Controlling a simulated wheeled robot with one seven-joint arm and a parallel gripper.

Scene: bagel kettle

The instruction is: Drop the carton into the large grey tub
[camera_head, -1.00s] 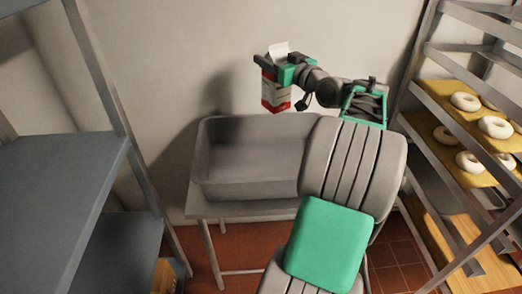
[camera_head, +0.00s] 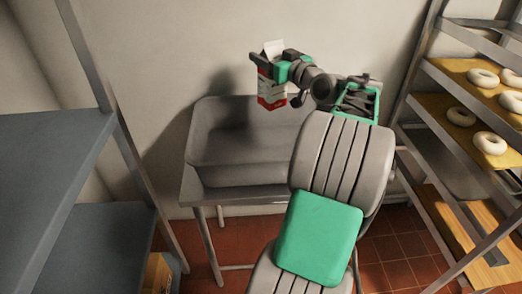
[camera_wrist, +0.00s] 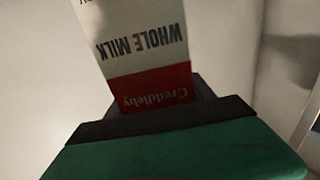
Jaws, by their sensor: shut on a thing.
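The carton (camera_head: 270,90) is a white and red milk carton with a gabled top, held upright in the head view. In the wrist view the carton (camera_wrist: 145,55) fills the upper middle, its "WHOLE MILK" print upside down. My gripper (camera_head: 268,68) is shut on the carton near its upper part; it also shows in the wrist view (camera_wrist: 165,120). The large grey tub (camera_head: 240,172) stands on a grey table against the wall. The carton appears in front of or above the tub's back rim; its exact height over it is hard to tell. My arm hides the tub's right end.
A grey shelf unit (camera_head: 50,150) stands at the left. A rack with trays of bagels (camera_head: 490,142) stands at the right, close to my arm. The grey table (camera_head: 250,196) has a narrow bare strip in front of the tub. A cardboard box (camera_head: 157,272) is low at the left.

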